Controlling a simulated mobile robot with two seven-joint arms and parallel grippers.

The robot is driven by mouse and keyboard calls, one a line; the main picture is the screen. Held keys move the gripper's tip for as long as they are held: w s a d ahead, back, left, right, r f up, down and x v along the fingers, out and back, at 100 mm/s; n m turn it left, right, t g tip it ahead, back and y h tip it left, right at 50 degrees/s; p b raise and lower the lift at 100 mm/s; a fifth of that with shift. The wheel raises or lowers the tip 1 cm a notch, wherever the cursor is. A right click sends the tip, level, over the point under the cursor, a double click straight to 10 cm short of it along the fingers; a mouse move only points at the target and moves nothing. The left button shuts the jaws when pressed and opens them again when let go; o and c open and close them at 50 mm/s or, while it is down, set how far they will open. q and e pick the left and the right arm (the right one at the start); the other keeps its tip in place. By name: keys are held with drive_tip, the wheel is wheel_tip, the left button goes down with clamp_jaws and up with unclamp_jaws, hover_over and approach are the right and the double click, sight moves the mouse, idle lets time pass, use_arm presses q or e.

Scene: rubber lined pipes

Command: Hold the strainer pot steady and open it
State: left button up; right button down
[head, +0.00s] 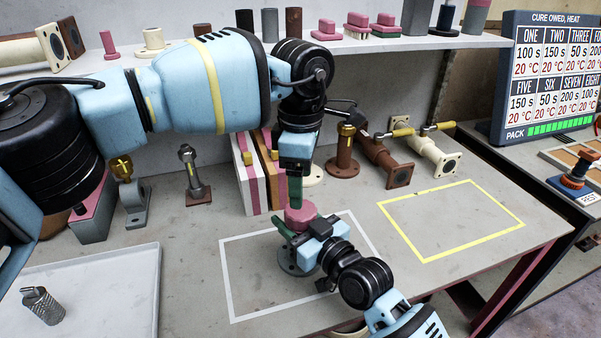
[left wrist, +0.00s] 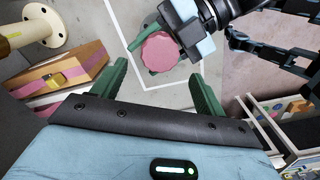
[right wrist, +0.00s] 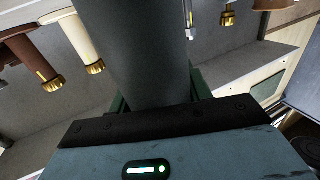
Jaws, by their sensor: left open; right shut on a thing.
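The strainer pot stands upright inside the white outline on the bench, with a round pink cap (head: 300,216) on top and a grey flanged base (head: 292,262). My right gripper (head: 300,238) comes in from the lower right and is shut on the pot's body, which shows as a dark grey cylinder (right wrist: 145,55) in the right wrist view. My left gripper (head: 295,195) points down just above the cap. In the left wrist view its two green fingers are wide apart and empty, with the scalloped cap (left wrist: 160,52) beyond their tips. Arms and gripper hide part of the pot body.
A metal mesh strainer (head: 42,306) stands on a pale tray (head: 110,285) at left. The yellow outlined area (head: 450,220) at right is empty. Pink-striped blocks (head: 250,180) and brown and cream pipe pieces (head: 385,160) stand behind the pot. A display board (head: 550,75) is at far right.

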use_arm(q)
wheel_tip(320, 180, up, 2)
drive_tip(key=m, duration=0.3)
drive_tip(key=shift+r, duration=0.1)
drive_tip(key=shift+f, duration=4)
drive_tip(key=shift+c, duration=0.2)
drive_tip(key=c, duration=0.9)
drive_tip(key=shift+n, duration=1.4)
drive_tip(key=shift+c, duration=0.3)
drive_tip(key=o, duration=1.1)
